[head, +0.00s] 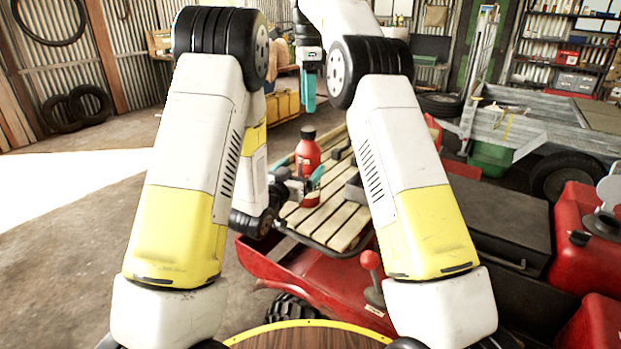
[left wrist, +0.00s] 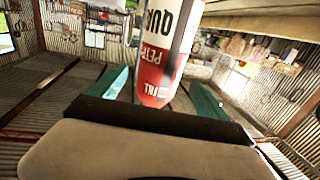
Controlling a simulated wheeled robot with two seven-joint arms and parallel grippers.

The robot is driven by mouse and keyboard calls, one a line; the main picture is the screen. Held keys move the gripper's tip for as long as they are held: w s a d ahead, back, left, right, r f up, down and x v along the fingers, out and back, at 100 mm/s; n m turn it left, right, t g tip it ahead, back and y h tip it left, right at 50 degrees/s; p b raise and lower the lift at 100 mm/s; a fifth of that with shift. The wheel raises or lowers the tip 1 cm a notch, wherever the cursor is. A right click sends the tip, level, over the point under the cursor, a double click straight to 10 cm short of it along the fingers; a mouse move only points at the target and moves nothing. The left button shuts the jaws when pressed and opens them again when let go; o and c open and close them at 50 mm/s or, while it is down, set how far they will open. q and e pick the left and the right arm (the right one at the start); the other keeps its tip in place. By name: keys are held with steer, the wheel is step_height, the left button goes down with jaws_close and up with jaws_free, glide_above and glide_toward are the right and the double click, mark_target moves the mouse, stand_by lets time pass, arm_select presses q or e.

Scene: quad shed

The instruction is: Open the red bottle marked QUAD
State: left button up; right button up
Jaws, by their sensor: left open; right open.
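The red bottle (head: 307,152) with a black cap (head: 308,132) stands upright on the wooden slatted rack (head: 330,225). In the left wrist view the bottle (left wrist: 165,60) shows a white and red label with part of "QUAD"; its top is out of frame. My left gripper (head: 299,176) is open low at the bottle, with its teal fingers on either side of it; the wrist view shows gaps beside the bottle. My right gripper (head: 308,98) is above and behind the bottle in the head picture, fingers pointing down, empty and apart from the cap.
A dark grey box (head: 355,188) lies on the rack right of the bottle. A red-knobbed lever (head: 371,262) stands in front. Red fuel cans (head: 585,250) are at the right, and a metal trailer (head: 540,130) stands behind. Open floor (head: 60,270) lies to the left.

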arm_select(q)
steer(key=shift+x, duration=3.9)
jaws_close()
